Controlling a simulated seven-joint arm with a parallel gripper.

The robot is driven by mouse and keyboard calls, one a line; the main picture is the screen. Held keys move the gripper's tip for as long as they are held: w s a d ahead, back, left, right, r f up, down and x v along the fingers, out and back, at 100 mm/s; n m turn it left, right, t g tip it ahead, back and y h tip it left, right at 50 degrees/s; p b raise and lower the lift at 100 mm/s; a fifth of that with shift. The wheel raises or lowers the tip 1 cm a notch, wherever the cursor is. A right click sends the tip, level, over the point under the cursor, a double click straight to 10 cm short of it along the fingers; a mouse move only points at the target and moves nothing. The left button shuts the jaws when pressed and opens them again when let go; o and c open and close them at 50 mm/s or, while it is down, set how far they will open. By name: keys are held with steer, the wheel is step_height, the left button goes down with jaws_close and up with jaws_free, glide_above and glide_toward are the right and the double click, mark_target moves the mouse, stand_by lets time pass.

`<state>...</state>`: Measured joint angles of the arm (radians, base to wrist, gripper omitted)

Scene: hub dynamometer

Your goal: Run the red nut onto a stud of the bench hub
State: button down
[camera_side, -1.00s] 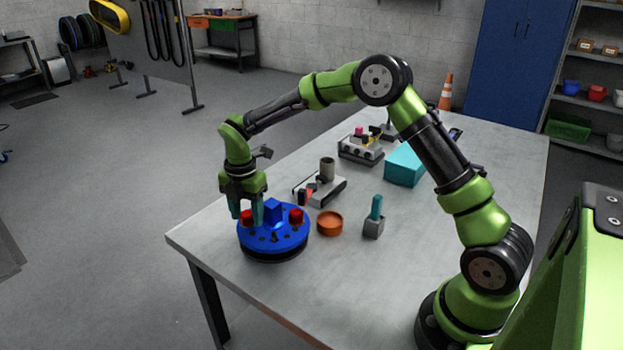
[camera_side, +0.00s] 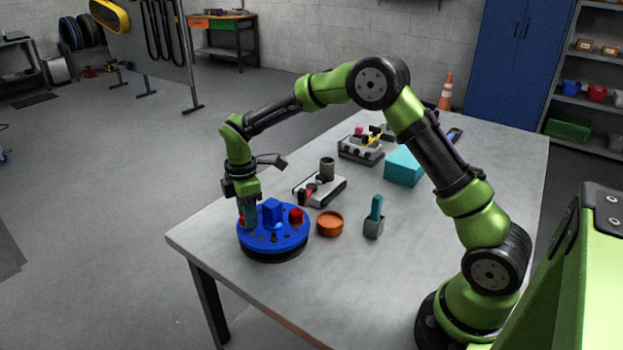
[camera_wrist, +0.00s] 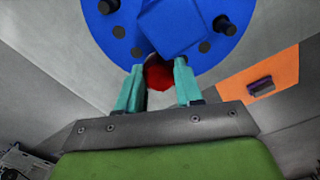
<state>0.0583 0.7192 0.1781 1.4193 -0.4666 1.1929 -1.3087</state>
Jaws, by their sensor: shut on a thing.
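The blue round bench hub (camera_side: 262,240) sits near the table's front left corner, with a raised blue block in its middle and dark studs around it. My gripper (camera_side: 248,217) points down at the hub's left side. In the wrist view its teal fingers (camera_wrist: 158,82) are shut on a red nut (camera_wrist: 158,74) at the hub's edge. In the side view the fingers mostly hide this nut. How far it sits on a stud cannot be told. A second red nut (camera_side: 296,215) is on the hub, right of the block. Bare studs (camera_wrist: 224,25) show in the wrist view.
An orange bowl (camera_side: 330,223) stands just right of the hub, and a grey holder with a teal handle (camera_side: 375,212) beyond it. A grey fixture (camera_side: 323,186) with a cylinder stands behind. A teal box (camera_side: 404,167) is further back. The table's front is clear.

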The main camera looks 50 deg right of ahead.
steer(key=m, duration=0.3)
steer(key=shift+a+m, duration=0.15)
steer(key=shift+m, duration=0.15)
steer(key=m, duration=0.4)
steer(key=shift+m, duration=0.4)
steer(key=m, duration=0.7)
steer(key=shift+r+m, duration=0.1)
steer(key=shift+m, duration=0.3)
steer(key=c, duration=0.9)
jaws_free()
